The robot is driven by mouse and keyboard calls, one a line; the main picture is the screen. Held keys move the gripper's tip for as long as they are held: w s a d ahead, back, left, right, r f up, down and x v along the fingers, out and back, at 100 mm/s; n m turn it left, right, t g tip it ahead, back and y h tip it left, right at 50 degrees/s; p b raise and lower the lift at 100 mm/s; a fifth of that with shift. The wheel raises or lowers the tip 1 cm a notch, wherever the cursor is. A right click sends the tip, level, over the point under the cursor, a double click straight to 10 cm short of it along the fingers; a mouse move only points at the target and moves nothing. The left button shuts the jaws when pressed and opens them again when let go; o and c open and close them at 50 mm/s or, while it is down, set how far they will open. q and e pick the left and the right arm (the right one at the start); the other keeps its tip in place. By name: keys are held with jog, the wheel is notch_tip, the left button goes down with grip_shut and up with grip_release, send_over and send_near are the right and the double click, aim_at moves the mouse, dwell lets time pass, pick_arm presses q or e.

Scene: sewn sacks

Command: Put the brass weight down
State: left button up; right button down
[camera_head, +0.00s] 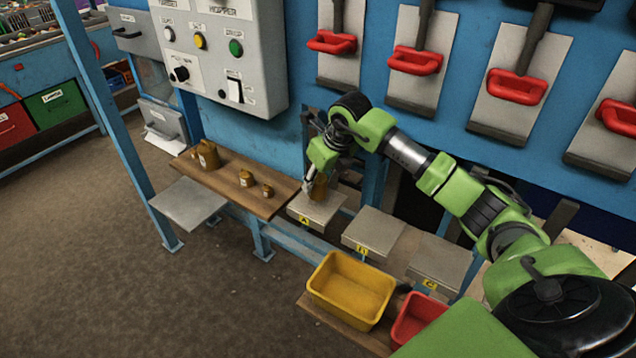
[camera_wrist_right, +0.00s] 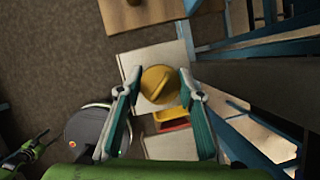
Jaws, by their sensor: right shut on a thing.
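The brass weight (camera_head: 320,187) is a golden-brown cylinder over the grey plate marked A (camera_head: 328,213) in the head view. My right gripper (camera_head: 314,184) reaches down from above and is shut on it. In the right wrist view the weight (camera_wrist_right: 160,84) shows from its top, with a raised bar, between the two fingers of the right gripper (camera_wrist_right: 161,86). A pale plate lies below it there. I cannot tell whether the weight's underside touches the plate. My left gripper is not in the head view.
Several smaller and larger brass weights (camera_head: 208,154) stand on a wooden shelf (camera_head: 222,178) left of plate A. Grey plates marked B (camera_head: 374,232) and C (camera_head: 437,262) stand to the right. A yellow bin (camera_head: 352,287) and a red bin (camera_head: 417,316) are in front. Red handles line the blue wall.

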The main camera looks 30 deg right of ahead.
jog(key=shift+f+p, duration=0.35)
jog(key=shift+f, duration=0.35)
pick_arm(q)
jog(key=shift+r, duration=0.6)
pick_arm(e)
jog(key=shift+f, duration=0.15)
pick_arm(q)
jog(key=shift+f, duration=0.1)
pick_arm(e)
jog(key=shift+f, duration=0.2)
jog(key=c, duration=1.4)
grip_release()
jog(key=shift+s, duration=0.1)
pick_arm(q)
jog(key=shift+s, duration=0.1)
